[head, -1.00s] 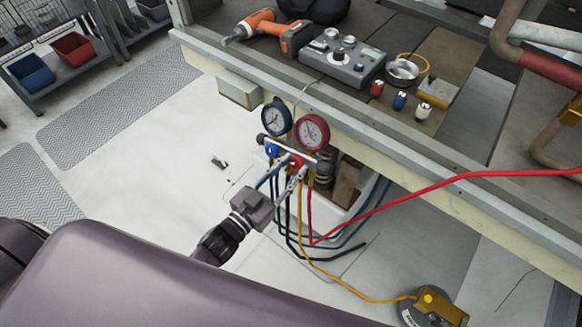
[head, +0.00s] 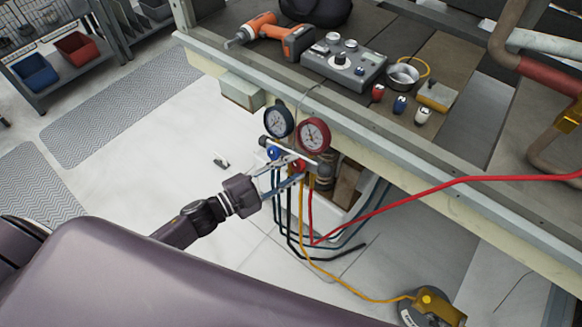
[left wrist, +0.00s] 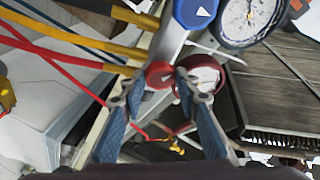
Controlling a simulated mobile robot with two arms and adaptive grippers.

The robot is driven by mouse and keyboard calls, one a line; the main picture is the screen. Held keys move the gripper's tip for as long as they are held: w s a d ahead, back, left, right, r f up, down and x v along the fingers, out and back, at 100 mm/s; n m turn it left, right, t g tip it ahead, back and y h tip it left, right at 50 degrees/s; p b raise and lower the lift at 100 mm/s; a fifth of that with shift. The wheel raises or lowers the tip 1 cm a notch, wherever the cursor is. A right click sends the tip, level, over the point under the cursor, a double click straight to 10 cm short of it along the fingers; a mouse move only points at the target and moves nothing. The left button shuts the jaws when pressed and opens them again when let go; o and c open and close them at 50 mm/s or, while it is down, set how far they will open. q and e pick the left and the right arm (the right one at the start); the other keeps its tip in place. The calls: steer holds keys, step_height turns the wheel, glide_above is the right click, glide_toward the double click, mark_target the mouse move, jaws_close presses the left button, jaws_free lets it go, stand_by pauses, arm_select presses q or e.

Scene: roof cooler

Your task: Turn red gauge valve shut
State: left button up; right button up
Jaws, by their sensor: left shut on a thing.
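The gauge manifold hangs at the bench's front edge, with a dark blue gauge (head: 278,121) and a red gauge (head: 314,135) on top. The red valve knob (head: 299,165) sits below the red gauge; it also shows in the left wrist view (left wrist: 159,74). My left gripper (head: 289,169) reaches it from the lower left. In the left wrist view its fingertips (left wrist: 160,88) are shut on the knob's two sides. The blue valve knob (head: 273,153) is just left; in the left wrist view it is at the top (left wrist: 197,10). My right gripper is out of view.
Blue, yellow and red hoses (head: 420,192) run from the manifold. A white bin (head: 345,205) is behind it. A drill (head: 268,33), a grey meter box (head: 343,62) and small canisters lie on the bench (head: 228,58). The floor at left is open.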

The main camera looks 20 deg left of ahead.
arm_select(q)
steer(key=m, duration=0.2)
steer(key=m+g+p, duration=0.1)
steer(key=m, duration=0.1)
steer(key=m+g+p, duration=0.1)
steer(key=m, duration=0.1)
steer(key=shift+w+a+r, duration=0.1)
steer(key=shift+r, duration=0.2)
steer(key=shift+m+g+p, duration=0.9)
steer(key=shift+m+p, duration=0.3)
steer(key=shift+m, duration=1.2)
steer(key=shift+f, duration=0.1)
steer(key=o, duration=1.2)
steer(key=shift+c, duration=0.2)
steer(key=v, duration=1.2)
